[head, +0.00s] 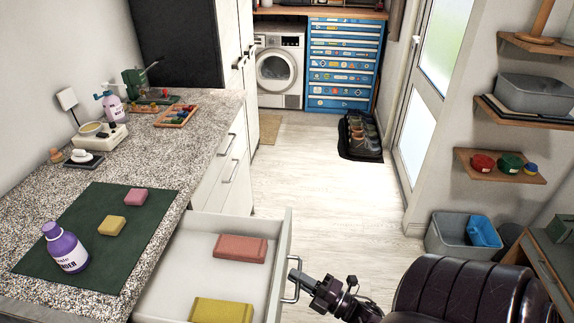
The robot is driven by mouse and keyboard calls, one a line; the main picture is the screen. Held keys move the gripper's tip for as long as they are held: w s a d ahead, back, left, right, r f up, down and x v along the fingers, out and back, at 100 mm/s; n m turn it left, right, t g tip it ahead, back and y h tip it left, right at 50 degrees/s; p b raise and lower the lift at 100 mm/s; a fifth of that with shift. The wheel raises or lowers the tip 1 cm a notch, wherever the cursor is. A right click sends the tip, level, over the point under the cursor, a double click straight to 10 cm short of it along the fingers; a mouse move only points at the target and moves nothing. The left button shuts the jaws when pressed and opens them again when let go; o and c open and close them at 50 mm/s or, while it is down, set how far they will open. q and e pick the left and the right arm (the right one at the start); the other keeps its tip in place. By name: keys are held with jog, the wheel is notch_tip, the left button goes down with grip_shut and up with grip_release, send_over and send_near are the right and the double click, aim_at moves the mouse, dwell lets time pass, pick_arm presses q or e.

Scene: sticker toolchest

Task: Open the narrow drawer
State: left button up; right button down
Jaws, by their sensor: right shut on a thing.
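A white drawer (285,238) stands pulled out from the counter at the lower middle, and its inside shows. A red block (241,248) and a yellow block (221,311) lie in it. The drawer's metal bar handle (291,299) is on its front. My right gripper (298,277) is shut on this handle, coming from the lower right. My left gripper is not in view. Whether this drawer is narrower than the others is hard to tell, as its near end is cut off by the frame.
Shut white drawers (226,176) with bar handles lie farther along the counter. The speckled counter (60,192) holds a green mat (138,232) with a purple bottle (65,248) and two small blocks. A grey bin (445,238) stands at right. The pale floor (320,195) between is clear.

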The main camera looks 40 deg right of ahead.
jog(key=shift+s+d, duration=0.1)
jog(key=shift+s, duration=0.05)
jog(key=c, duration=1.5)
grip_release()
jog(key=b+v, duration=0.1)
jog(key=v, duration=0.6)
jog(key=shift+s+b, duration=0.35)
jog(key=shift+s, duration=0.05)
jog(key=shift+d+f, duration=0.1)
